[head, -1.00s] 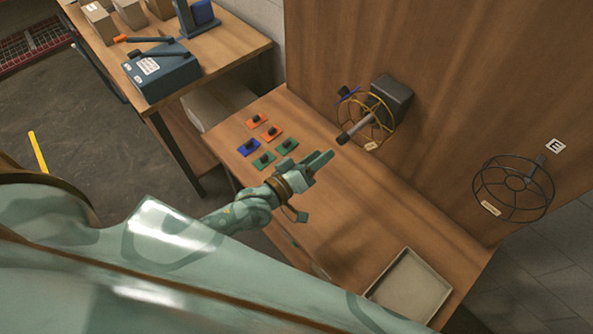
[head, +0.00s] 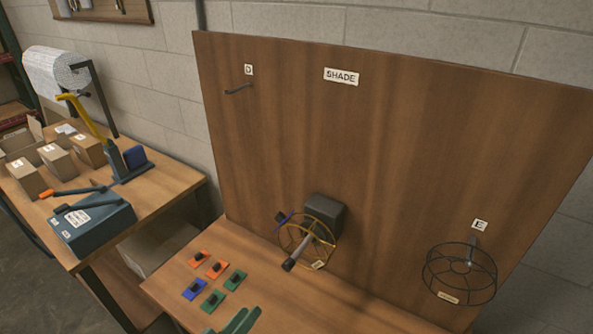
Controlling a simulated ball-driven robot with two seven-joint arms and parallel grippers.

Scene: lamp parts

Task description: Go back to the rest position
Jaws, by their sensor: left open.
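My left gripper (head: 238,322) shows only by its green fingertips at the bottom edge of the head view. Its jaws are apart and nothing shows between them. It is just below the green squares on the wooden bench. The rest of my left arm is out of the picture. My right gripper is not in view. A yellow wire shade frame (head: 283,238) sits around the shaft in front of a dark box (head: 327,214) on the upright board. A black wire shade frame (head: 460,293) hangs under the E label.
Orange, blue and green squares (head: 215,269) with dark knobs lie on the bench (head: 262,262). The upright wooden board (head: 400,150) has an empty hook (head: 238,89) by the D label. A side table at left holds a blue box (head: 92,222) and several cartons (head: 58,160).

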